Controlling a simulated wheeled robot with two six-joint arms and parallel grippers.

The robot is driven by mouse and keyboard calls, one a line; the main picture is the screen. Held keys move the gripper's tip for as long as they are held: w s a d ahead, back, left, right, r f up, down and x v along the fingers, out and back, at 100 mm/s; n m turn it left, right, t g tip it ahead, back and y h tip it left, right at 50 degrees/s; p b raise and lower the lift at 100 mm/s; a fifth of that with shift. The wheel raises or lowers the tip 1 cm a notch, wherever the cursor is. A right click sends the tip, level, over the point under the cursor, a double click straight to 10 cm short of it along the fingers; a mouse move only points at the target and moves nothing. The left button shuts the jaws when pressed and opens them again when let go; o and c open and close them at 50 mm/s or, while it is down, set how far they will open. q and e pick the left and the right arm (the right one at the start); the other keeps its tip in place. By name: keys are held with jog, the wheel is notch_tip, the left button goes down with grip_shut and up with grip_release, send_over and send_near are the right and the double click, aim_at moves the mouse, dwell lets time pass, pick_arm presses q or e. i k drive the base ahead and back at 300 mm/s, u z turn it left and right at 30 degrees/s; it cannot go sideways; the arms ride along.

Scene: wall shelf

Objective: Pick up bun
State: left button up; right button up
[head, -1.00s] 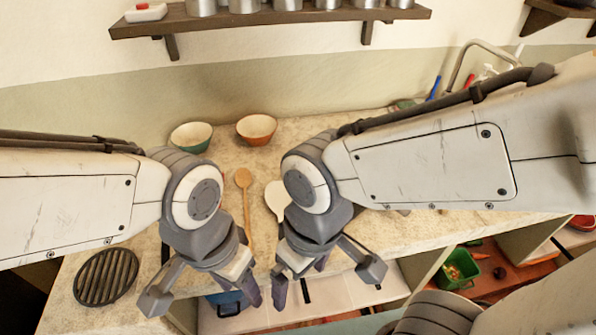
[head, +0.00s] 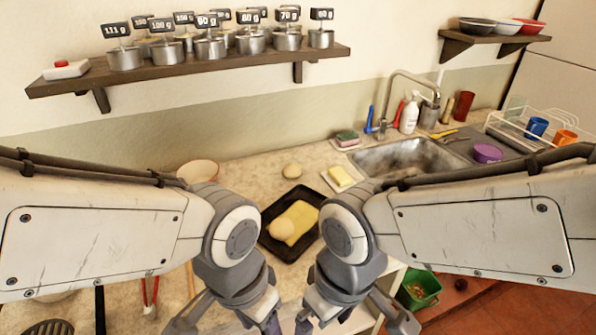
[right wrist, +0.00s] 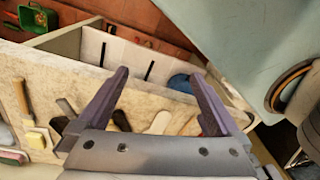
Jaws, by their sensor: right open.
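Two pale, round, bun-like things show in the head view. One bun (head: 292,170) lies on the bare counter behind the dark tray. The other round piece (head: 282,228) lies in the black tray (head: 268,247) beside a flat yellow slab (head: 300,218). My left gripper (head: 262,318) is at the bottom edge, in front of the tray; its tips are cut off. My right gripper (head: 325,321) is beside it, also in front of the tray. In the right wrist view it is open and empty (right wrist: 158,75). Neither gripper touches a bun.
A yellow block on a white dish (head: 342,178) stands right of the bun, before the sink (head: 400,157). A bowl (head: 198,171) stands at the left. A green bin (head: 420,290) is below the counter. Counter is clear around the rear bun.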

aim_at(292, 170)
jog(key=z, duration=0.55)
jog(key=k, duration=1.3)
jog(key=z, duration=0.95)
jog(key=i, duration=1.7)
jog(key=u, duration=1)
jog(key=i, duration=0.6)
jog(key=u, duration=0.85)
jog(key=i, duration=0.25)
jog(key=u, duration=0.3)
